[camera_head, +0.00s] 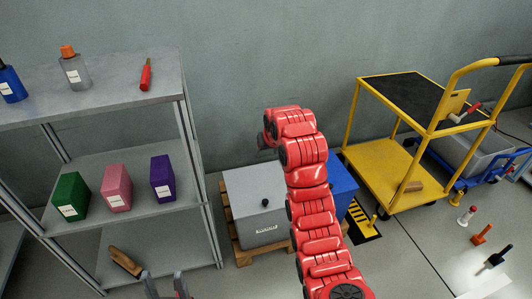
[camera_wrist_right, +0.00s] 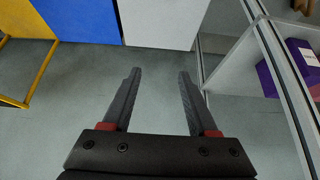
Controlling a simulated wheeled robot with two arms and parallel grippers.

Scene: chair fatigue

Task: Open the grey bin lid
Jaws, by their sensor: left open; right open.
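My right arm rises in front of the bins and bends over near the wall. Its gripper (camera_wrist_right: 158,75) is open and empty in the right wrist view, with blue and pale grey surfaces beyond the fingertips. My left gripper (camera_head: 166,286) is open and empty at the bottom edge of the head view, near the shelf.
A metal shelf (camera_head: 120,165) with bottles and boxes stands at left. A yellow cart (camera_head: 385,180) stands at right. Several small objects stand on the floor at far right. Floor in front of the bins is mostly clear.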

